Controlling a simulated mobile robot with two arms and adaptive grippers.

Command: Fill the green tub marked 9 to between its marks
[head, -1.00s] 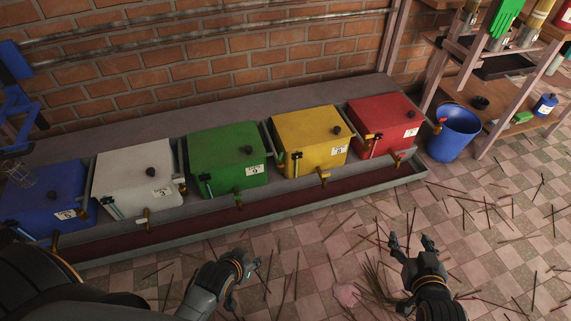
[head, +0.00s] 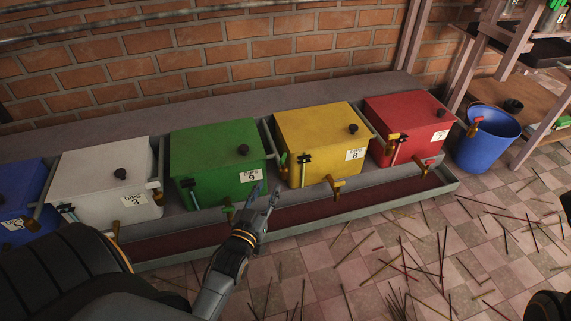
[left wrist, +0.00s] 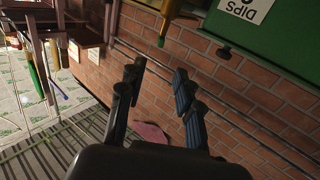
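The green tub marked 9 (head: 212,160) sits in the row between the white tub marked 3 (head: 95,185) and the yellow tub marked 8 (head: 320,135). A black knob is on its lid. A gauge tube (head: 192,198) with a black clamp is on its front left; its level and marks are too small to read. A tap (head: 228,211) is low on its front. A link with a green handle (head: 283,160) is between it and the yellow tub. My left gripper (head: 266,199) is open and empty in front of the green tub's right corner.
The red tub (head: 405,120) stands right of the yellow one; a blue tub (head: 18,200) is at far left. A grey-rimmed trough (head: 450,187) runs below the taps. A blue bucket (head: 487,140) stands at right. Sticks litter the tiled floor.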

